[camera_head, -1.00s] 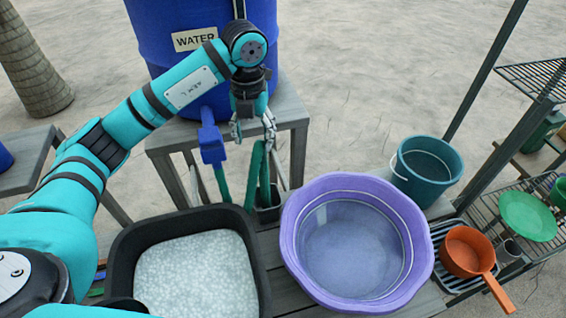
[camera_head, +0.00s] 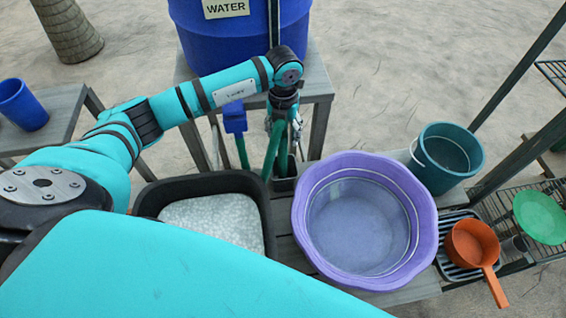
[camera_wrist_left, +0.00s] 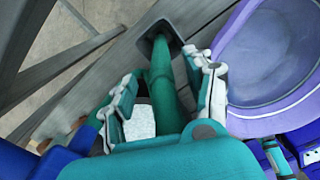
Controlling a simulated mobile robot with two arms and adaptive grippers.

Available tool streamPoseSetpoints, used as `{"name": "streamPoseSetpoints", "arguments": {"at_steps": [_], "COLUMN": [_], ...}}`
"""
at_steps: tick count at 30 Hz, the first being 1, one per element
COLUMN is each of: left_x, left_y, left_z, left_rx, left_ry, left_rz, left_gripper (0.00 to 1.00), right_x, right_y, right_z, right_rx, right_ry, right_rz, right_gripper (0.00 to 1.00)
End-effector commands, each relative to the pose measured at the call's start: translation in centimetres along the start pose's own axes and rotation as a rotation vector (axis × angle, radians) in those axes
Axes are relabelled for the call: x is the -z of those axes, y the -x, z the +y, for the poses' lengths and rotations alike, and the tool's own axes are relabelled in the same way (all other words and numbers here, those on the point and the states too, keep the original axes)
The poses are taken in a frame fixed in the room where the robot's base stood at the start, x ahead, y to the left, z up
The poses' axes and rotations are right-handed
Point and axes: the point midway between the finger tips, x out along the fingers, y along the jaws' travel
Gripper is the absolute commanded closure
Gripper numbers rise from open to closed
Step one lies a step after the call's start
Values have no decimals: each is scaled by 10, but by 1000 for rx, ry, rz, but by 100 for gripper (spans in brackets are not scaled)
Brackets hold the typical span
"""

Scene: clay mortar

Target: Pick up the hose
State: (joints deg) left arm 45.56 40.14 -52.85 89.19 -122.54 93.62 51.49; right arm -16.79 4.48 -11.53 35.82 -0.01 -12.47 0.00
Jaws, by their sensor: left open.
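The green hose (camera_head: 273,150) stands upright at the back of the bench, below the blue water barrel. In the left wrist view, the hose (camera_wrist_left: 163,75) runs down into a dark square holder (camera_wrist_left: 152,32). My left gripper (camera_head: 283,122) is at the hose's upper part, pointing down. In the left wrist view, its white-tipped fingers (camera_wrist_left: 162,92) are open, one on each side of the hose. I cannot tell whether either finger touches it. My right gripper is not in view.
The blue barrel (camera_head: 240,40) stands behind. A black tub (camera_head: 262,205), purple basin (camera_head: 425,215), teal bucket (camera_head: 435,178) and orange pan (camera_head: 470,243) crowd the front and right.

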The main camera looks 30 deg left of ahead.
Motion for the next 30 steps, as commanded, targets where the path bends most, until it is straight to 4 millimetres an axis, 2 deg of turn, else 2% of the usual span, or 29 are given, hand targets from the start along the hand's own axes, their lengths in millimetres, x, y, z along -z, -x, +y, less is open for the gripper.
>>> {"name": "streamPoseSetpoints", "arguments": {"at_steps": [7, 12, 20, 30], "left_x": [6, 4, 4, 4], "left_y": [-26, -48, -53, -52], "left_z": [0, 0, 0, 0], "left_rx": [-2, 0, 0, 0], "left_ry": [1, 0, 0, 0], "left_rz": [6, 2, 1, 1], "left_gripper": [46, 46, 46, 90], "right_x": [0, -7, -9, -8], "right_y": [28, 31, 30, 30], "right_z": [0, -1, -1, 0], "right_rx": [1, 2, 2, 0], "right_ry": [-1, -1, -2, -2], "right_rz": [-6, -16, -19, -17], "right_gripper": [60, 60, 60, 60]}}
